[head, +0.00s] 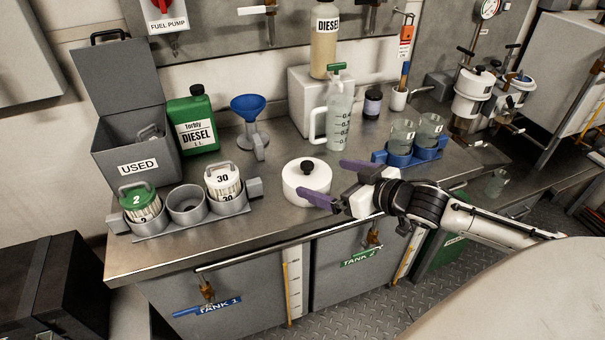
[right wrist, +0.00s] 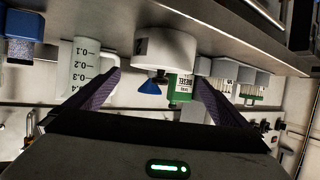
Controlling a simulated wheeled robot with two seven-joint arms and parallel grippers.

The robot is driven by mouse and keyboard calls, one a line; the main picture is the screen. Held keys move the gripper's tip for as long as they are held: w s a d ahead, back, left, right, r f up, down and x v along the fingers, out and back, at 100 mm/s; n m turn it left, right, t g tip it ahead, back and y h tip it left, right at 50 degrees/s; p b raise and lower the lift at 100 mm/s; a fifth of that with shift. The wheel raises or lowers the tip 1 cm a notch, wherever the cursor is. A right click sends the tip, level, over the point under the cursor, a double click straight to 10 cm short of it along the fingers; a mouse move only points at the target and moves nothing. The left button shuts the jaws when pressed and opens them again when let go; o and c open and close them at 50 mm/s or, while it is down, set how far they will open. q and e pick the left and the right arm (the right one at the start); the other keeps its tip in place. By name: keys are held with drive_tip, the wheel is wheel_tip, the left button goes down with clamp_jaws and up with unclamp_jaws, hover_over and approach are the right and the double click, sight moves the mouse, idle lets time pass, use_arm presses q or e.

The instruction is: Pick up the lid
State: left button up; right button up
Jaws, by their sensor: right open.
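A white round lid (head: 306,176) with a black knob on top sits on the steel counter, near its front edge. It also shows in the right wrist view (right wrist: 170,47), where the picture is upside down and the knob points down. I cannot tell what, if anything, is under the lid. My right gripper (head: 338,184) is open, with its two purple fingers spread just to the right of the lid. In the right wrist view the gap between the fingers (right wrist: 158,82) is empty and the lid lies beyond it. My left gripper is not in view.
Behind stand a clear measuring jug (head: 339,122), a blue funnel (head: 248,106) and a green diesel can (head: 192,125). A blue rack (head: 411,155) with beakers is at right. A grey holder (head: 190,222) with filters and a USED bin (head: 137,160) are at left.

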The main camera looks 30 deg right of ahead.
sight(311, 176)
drive_tip(key=shift+f+x, duration=0.1)
drive_tip(key=shift+x, duration=1.95)
drive_tip(key=shift+f+x, duration=0.15)
drive_tip(key=shift+x, duration=1.9)
drive_tip(key=shift+s+a, duration=0.15)
drive_tip(key=shift+a, duration=0.05)
drive_tip(key=shift+c, duration=0.4)
drive_tip(key=c, duration=0.8)
